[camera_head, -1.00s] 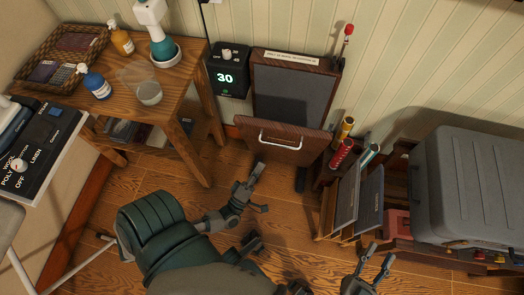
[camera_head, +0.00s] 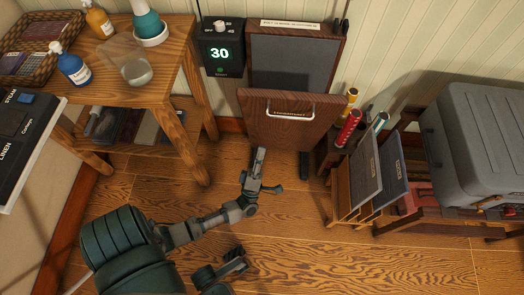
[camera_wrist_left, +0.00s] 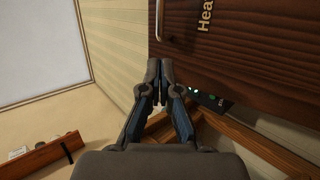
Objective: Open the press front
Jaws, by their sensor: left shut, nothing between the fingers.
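The press stands against the back wall, with a dark wooden front (camera_head: 275,135) tilted outward at its top. A grey padded board (camera_head: 290,65) shows behind and above it. A pale bar handle (camera_head: 297,115) runs across the front's upper part. The handle (camera_wrist_left: 160,18) shows partly there. Contact with the front cannot be told.
A wooden table (camera_head: 172,80) with bottles stands at left. A black box reading 30 (camera_head: 222,48) hangs beside the press. At right are a rack of panels (camera_head: 365,180) and a grey case (camera_head: 480,145). The floor (camera_head: 330,250) before the press is mostly clear.

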